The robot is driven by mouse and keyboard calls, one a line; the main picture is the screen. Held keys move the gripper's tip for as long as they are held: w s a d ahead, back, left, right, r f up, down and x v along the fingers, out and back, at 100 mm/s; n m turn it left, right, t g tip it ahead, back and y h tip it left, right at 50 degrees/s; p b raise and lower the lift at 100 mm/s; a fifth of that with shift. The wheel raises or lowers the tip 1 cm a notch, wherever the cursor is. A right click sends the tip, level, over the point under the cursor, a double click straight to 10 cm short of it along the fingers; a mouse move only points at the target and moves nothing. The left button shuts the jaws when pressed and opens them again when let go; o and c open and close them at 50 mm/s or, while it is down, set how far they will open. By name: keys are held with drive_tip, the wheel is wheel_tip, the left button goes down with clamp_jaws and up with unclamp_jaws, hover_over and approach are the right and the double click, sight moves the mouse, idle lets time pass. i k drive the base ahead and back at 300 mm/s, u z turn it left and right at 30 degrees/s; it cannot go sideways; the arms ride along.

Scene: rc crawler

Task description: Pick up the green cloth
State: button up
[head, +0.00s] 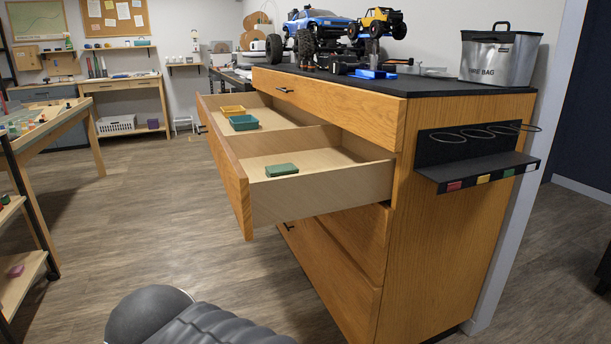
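A green folded cloth (281,170) lies flat in the near compartment of an open wooden drawer (322,192). It sits near the drawer's front panel. Part of my own arm shows at the bottom of the head view. My gripper is not in this view, so I cannot see whether it is open or shut.
The open drawer juts left from a wooden cabinet (448,200). RC trucks (322,25), tools and a silver bag (499,55) stand on its black top. A rack with rings (476,155) is on its side. The floor (130,220) left of the drawer is clear.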

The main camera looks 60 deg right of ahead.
sight(285, 169)
drive_tip(key=z, duration=1.65)
drive_tip(key=i, duration=0.5)
drive_tip(key=z, duration=0.05)
drive_tip(key=k, duration=0.5)
drive_tip(key=z, duration=2.2)
drive_tip(key=k, duration=1)
drive_tip(key=u, duration=1.1)
drive_tip(key=i, duration=0.5)
drive_tip(key=z, duration=0.05)
